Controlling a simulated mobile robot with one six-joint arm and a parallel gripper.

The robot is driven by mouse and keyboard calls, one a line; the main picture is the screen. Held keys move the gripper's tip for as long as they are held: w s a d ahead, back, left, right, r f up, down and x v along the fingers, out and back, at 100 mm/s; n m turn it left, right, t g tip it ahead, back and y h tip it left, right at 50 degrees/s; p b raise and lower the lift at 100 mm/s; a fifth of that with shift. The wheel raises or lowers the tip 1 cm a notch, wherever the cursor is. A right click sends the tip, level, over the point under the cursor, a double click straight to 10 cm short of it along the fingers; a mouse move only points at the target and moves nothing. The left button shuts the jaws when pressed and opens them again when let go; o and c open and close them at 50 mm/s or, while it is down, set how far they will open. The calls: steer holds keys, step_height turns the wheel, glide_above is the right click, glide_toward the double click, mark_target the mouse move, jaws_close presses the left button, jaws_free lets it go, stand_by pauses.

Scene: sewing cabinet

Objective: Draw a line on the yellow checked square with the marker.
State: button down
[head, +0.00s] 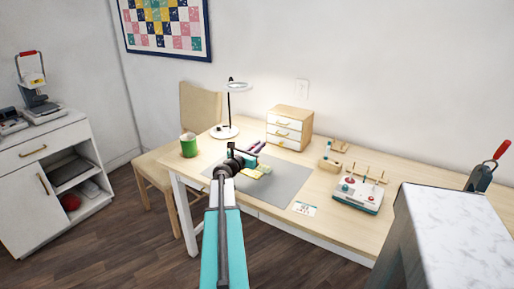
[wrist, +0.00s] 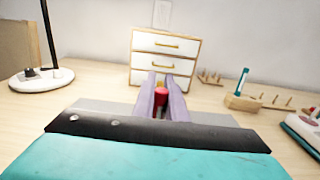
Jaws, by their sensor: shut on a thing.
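My gripper (head: 258,147) reaches over the grey mat on the table. In the wrist view its two lavender fingers (wrist: 161,97) are closed around a small red thing, which I take for the marker (wrist: 160,98). Only its red end shows between the fingers, and its tip is hidden. In the head view a pale yellow patch, likely the yellow checked square (head: 264,169), lies on the mat just below my gripper, partly covered by my wrist. Its checks are too small to make out. I cannot tell whether the marker touches it.
The grey mat (head: 288,180) has free room to the right. A wooden holder (head: 330,165), a spool-pin device (head: 358,193) and a card (head: 304,208) are to the right.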

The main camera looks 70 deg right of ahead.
steer(key=shift+s+a, duration=0.25)
steer(key=shift+s, duration=0.5)
steer(key=shift+s+a, duration=0.2)
steer(key=shift+s, duration=0.5)
stand_by(2.2)
steer(key=shift+r, duration=0.25)
stand_by(0.4)
steer(key=shift+f, duration=0.3)
stand_by(1.4)
steer(key=shift+w+d, duration=0.25)
steer(key=shift+w, duration=0.65)
stand_by(1.1)
